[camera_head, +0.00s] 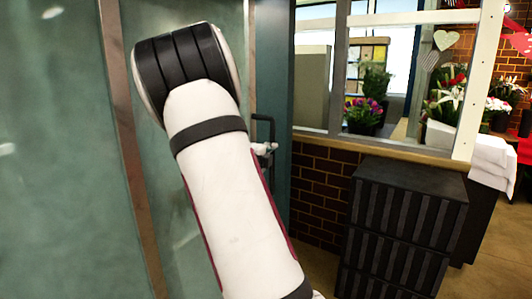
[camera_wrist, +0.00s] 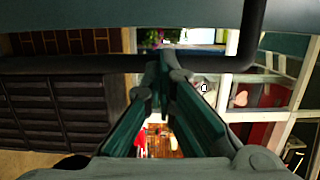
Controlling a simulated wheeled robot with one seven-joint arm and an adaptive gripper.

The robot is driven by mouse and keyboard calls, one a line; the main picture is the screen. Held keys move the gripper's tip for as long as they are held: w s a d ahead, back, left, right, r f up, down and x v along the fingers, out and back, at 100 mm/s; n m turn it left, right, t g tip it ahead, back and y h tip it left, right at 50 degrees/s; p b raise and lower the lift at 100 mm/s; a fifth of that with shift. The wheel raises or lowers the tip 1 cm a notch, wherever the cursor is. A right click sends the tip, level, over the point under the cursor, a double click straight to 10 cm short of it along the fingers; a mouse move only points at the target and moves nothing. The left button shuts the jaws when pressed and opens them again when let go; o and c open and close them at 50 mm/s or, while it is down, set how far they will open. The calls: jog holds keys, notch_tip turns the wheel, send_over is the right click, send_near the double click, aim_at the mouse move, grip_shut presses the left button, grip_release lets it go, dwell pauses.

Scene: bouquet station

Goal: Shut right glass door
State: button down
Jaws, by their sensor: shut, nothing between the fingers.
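The right glass door is a pale green pane (camera_head: 170,215) with a dark teal frame (camera_head: 272,60), at the left of the head view. I cannot tell how far it stands open. Its black bar handle (camera_head: 272,130) sits on the frame's edge; in the wrist view the bar (camera_wrist: 90,64) runs across and bends up at the right. My gripper (camera_wrist: 167,68) is shut and empty, with its fingertips at the bar; contact is unclear. In the head view my white arm hides part of the door, and only a small part of the gripper (camera_head: 264,149) shows beside the handle.
A black slatted cabinet (camera_head: 405,215) stands right of the door, before a brick wall (camera_head: 322,185). Above are a window ledge (camera_head: 390,147) and potted flowers (camera_head: 362,112). White folded cloths (camera_head: 492,160) lie at the right. Some tan floor (camera_head: 485,275) is clear there.

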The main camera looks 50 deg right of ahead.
jog(key=s+d+b+x, duration=0.1)
jog(key=s+b+x, duration=0.2)
jog(key=b+x, duration=0.7)
jog(key=x, duration=0.6)
jog(key=shift+s+r, duration=0.1)
jog(key=shift+r, duration=0.05)
